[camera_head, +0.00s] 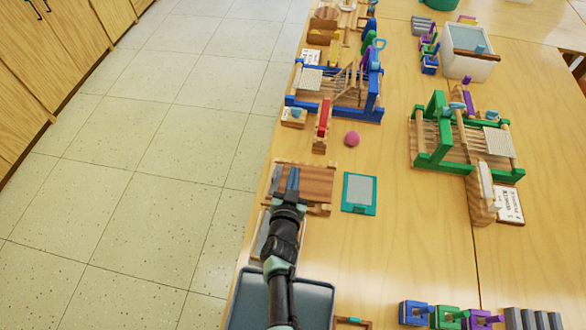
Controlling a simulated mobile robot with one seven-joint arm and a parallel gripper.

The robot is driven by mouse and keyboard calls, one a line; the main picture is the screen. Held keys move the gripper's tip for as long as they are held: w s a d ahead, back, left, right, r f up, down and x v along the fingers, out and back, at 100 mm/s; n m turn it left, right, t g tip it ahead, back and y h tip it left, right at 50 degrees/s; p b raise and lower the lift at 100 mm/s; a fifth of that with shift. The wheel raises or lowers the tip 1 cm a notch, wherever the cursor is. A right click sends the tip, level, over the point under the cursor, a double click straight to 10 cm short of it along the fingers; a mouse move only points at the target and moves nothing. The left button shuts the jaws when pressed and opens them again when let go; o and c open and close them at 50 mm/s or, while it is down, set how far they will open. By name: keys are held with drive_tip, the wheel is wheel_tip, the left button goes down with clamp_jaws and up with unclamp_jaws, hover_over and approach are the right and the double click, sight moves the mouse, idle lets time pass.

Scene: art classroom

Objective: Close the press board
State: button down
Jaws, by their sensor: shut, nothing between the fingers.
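A brown wooden board (318,182), which looks like the press board, lies near the left edge of the table, with lighter wooden strips along its edges. My gripper (292,174) is over the board's left half, with its fingers pointing away from me. The fingers are together and hold nothing. I cannot tell whether they touch the board. My gripper and arm hide part of the board and of the things in front of it. Whether the board's parts lie flat together is too small to tell.
A teal-framed grey panel (359,193) lies just right of the board. A pink ball (352,138) and a blue loom (373,98) are beyond it. A green loom (436,140) stands to the right. A grey tray (318,302) is nearer me. The table's middle front is clear.

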drive_tip(key=shift+w+a+f, duration=0.1)
drive_tip(key=shift+a+f, duration=0.3)
drive_tip(key=shift+f, duration=0.4)
drive_tip(key=shift+r, duration=0.1)
wheel_tip(320, 180, up, 10)
drive_tip(key=p, duration=0.7)
